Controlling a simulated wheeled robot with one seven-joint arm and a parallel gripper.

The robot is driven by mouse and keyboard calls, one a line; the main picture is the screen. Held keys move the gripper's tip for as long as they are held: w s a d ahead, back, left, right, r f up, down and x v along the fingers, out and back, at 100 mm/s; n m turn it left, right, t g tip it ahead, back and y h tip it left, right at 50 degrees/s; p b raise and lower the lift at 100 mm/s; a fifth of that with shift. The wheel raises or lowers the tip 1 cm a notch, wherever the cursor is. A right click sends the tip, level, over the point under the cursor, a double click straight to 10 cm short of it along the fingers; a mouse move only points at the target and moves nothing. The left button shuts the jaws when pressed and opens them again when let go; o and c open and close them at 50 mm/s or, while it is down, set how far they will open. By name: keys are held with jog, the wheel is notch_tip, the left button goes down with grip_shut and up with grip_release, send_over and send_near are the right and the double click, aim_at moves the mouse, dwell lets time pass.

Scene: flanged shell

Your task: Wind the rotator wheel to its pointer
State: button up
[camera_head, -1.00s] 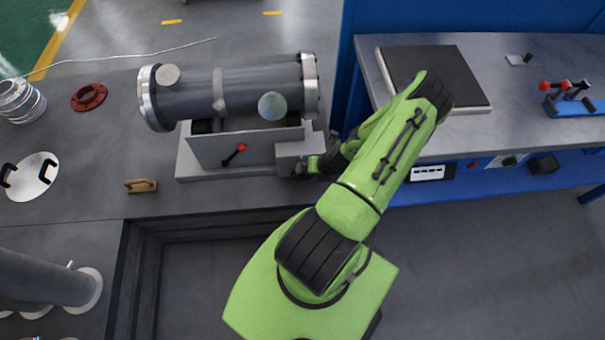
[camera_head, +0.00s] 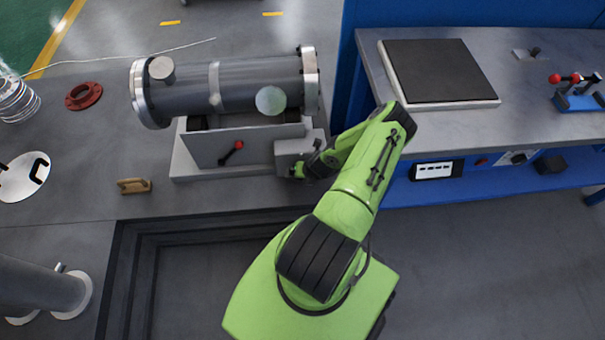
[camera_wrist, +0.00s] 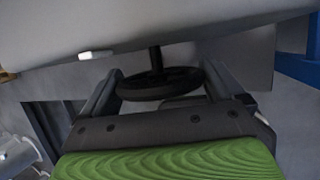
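The rotator wheel is a dark wheel (camera_wrist: 158,84) on a short dark shaft in the wrist view. My gripper (camera_wrist: 161,72) has its two dark fingers spread on either side of the wheel's rim. Whether they press on it I cannot tell. In the head view my gripper (camera_head: 308,168) is at the grey box (camera_head: 292,150) on the right end of the cradle, and the wheel is hidden there. The grey flanged shell (camera_head: 235,85) lies level on the cradle (camera_head: 212,150). A small pale block (camera_wrist: 96,55) shows left of the wheel; I cannot identify a pointer.
A red-knobbed lever (camera_head: 232,152) is on the cradle's front. A wooden-coloured block (camera_head: 134,185) and a red ring (camera_head: 83,96) lie to the left. The blue bench (camera_head: 450,185) stands close to my arm on the right. A recessed area (camera_head: 190,250) lies in front of the cradle.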

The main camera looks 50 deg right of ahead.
jog(key=c, duration=0.6)
jog(key=shift+o, duration=0.2)
jog(key=shift+a+r+p, duration=0.1)
jog(key=shift+r+p, duration=0.05)
jog(key=shift+p, duration=0.5)
